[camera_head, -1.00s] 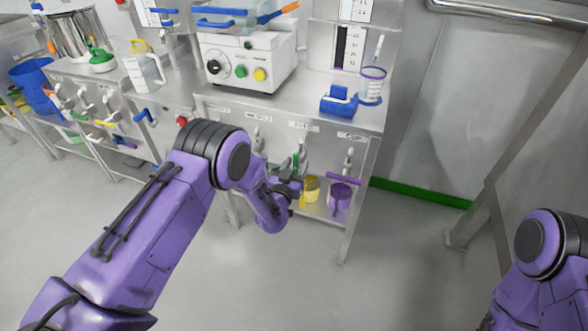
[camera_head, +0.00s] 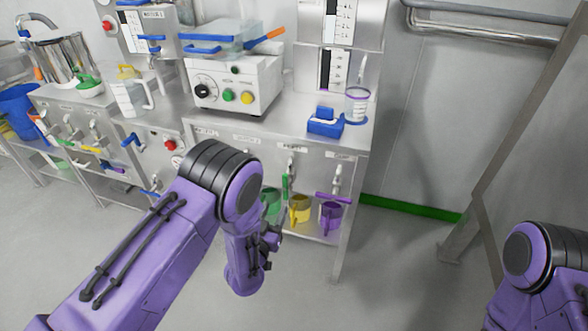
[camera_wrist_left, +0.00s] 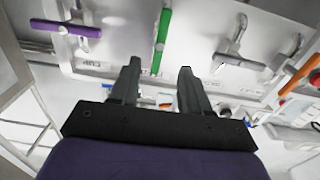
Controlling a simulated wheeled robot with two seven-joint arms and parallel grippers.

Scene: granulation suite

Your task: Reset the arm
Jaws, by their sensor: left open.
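My left arm reaches in from the left in the head view, its elbow bent and its forearm hanging down. My left gripper (camera_head: 272,240) is in front of the bench, partly hidden by its own wrist. In the left wrist view the two fingers (camera_wrist_left: 160,82) are apart with nothing seen between them.
The steel bench (camera_head: 275,135) carries a white machine (camera_head: 235,92), a blue block (camera_head: 325,123) and a clear cup (camera_head: 357,104). Open floor (camera_head: 390,285) lies to the right.

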